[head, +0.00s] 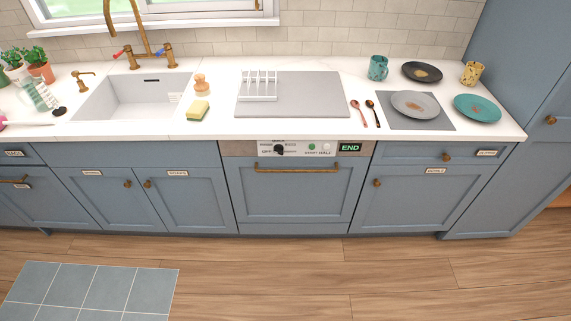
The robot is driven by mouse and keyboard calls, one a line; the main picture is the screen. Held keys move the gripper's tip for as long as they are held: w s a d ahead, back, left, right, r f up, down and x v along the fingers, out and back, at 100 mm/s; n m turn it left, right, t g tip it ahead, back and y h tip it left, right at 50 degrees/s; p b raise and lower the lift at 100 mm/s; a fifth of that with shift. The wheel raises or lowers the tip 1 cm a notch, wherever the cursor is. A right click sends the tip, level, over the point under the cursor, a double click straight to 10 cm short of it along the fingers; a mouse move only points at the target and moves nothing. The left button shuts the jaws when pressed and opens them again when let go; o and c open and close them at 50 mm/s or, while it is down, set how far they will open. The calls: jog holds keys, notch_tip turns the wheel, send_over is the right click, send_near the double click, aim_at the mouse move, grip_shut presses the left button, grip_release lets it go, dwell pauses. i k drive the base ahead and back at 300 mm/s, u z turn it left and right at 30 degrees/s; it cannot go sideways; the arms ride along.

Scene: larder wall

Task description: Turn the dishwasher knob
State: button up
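The dishwasher (296,192) is built in under the counter at the centre of the head view, with a blue front panel and a brass bar handle (298,167). Its door is shut. The black dishwasher knob (279,149) is on the pale control strip at the top, left of a green button (312,147) and a pale button (326,147). The display (349,147) at the right of the strip reads END in green. The knob's exact pointing direction is too small to tell. My gripper is not in view.
A sink (134,97) with a brass tap is on the left. A grey board with a white rack (259,87) lies above the dishwasher. Plates (477,108), mugs (378,68) and spoons are to the right. The wooden floor (300,262) in front is clear beside a blue mat (90,290).

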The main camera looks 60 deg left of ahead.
aim_at(277, 149)
jog(key=z, duration=0.1)
jog(key=k, duration=0.55)
jog(key=u, duration=3.9)
jog(key=i, duration=0.3)
jog(key=z, duration=0.6)
